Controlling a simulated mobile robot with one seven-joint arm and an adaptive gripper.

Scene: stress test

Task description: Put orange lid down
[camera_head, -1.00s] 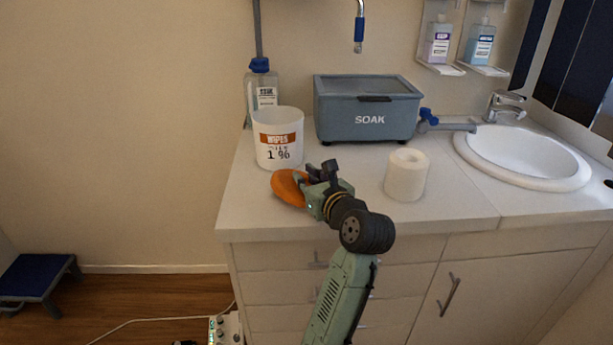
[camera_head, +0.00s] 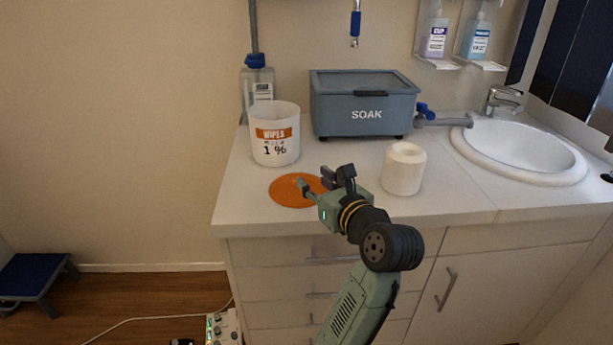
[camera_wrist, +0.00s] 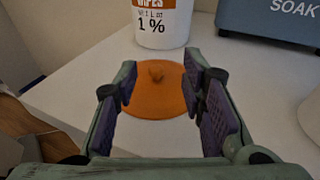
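The orange lid (camera_head: 291,190) lies flat on the white counter, in front of the white wipes tub (camera_head: 274,136). In the wrist view the round lid (camera_wrist: 158,98) shows a small knob on top. My gripper (camera_head: 321,182) is just to the right of the lid in the head view. In the wrist view my gripper (camera_wrist: 163,112) is open, its purple pads apart with nothing between them, and the lid lies beyond the fingertips. The tub is open at the top and carries an orange label.
A white roll (camera_head: 404,168) stands on the counter right of my gripper. A blue-grey SOAK box (camera_head: 363,104) stands behind it. A sink (camera_head: 519,147) is at the right, and a clear bottle (camera_head: 257,84) stands behind the tub.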

